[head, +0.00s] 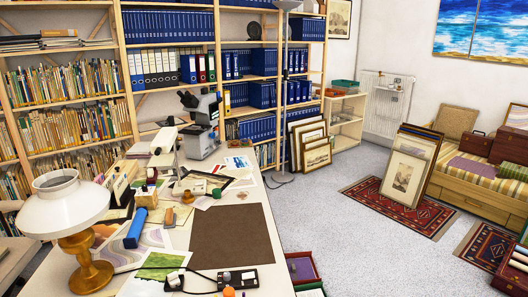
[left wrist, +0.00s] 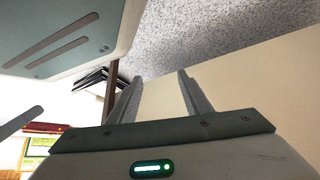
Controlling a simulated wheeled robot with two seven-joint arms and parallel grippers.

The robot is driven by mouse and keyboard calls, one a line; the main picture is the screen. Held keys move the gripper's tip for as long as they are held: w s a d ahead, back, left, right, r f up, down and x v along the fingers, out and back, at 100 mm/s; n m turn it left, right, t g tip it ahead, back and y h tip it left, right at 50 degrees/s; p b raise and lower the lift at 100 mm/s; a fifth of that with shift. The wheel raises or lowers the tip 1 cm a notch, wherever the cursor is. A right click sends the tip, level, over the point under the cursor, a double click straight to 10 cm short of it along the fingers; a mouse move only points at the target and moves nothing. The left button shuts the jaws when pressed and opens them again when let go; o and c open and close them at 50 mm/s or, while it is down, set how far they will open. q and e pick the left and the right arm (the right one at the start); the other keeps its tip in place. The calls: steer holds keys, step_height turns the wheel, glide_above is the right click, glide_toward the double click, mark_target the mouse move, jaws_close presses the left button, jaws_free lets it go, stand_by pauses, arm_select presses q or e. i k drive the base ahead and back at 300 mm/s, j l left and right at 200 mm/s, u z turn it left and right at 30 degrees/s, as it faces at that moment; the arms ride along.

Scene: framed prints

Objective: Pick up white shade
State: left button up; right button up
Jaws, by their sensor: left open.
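The white shade (head: 63,204) sits on top of a lamp with a turned, golden-brown wooden base (head: 88,262). The lamp stands upright on the near left of the desk in the head view. My left gripper (left wrist: 160,77) shows in the left wrist view with its two fingers apart and nothing between them. The shade cannot be made out in the left wrist view. Neither gripper shows in the head view.
The desk (head: 262,237) is crowded beside the lamp with a blue roll (head: 136,228), papers, a power strip (head: 222,280) and a microscope (head: 203,122). A brown mat (head: 230,235) lies bare. Bookshelves stand behind. Carpeted floor (head: 330,225) is open to the right.

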mark_target(64, 205)
steer(key=k+u, duration=0.1)
steer(key=u, duration=1.15)
steer(key=i+j+z, duration=0.2)
steer(key=k+l, duration=0.05)
steer(key=k, duration=0.05)
